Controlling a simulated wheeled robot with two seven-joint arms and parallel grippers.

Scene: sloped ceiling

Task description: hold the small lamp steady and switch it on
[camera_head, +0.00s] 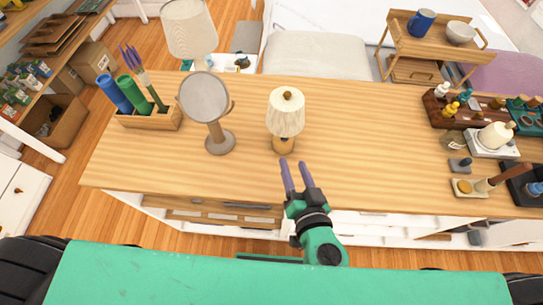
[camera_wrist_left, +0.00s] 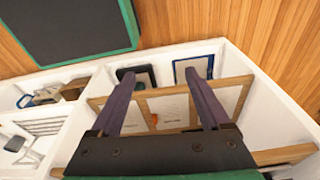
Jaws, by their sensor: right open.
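The small lamp (camera_head: 286,112) stands upright on the wooden table (camera_head: 350,150), left of the table's middle. It has a cream pleated shade with a small brown knob on top and a short wooden base. Its light looks off, and no switch can be made out. My right gripper (camera_head: 293,163) is open and empty over the table's front edge, just in front of the lamp base and apart from it. My left gripper (camera_wrist_left: 160,74) is open in the left wrist view, with nothing between its fingers, above a white compartmented drawer; it does not show in the head view.
A round mirror (camera_head: 205,97) on a stand is left of the lamp. A wooden holder (camera_head: 150,119) with blue and green rolls is farther left. A larger pale lamp (camera_head: 189,28) rises behind. Bottles and trays (camera_head: 497,136) fill the right end. The table right of the lamp is clear.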

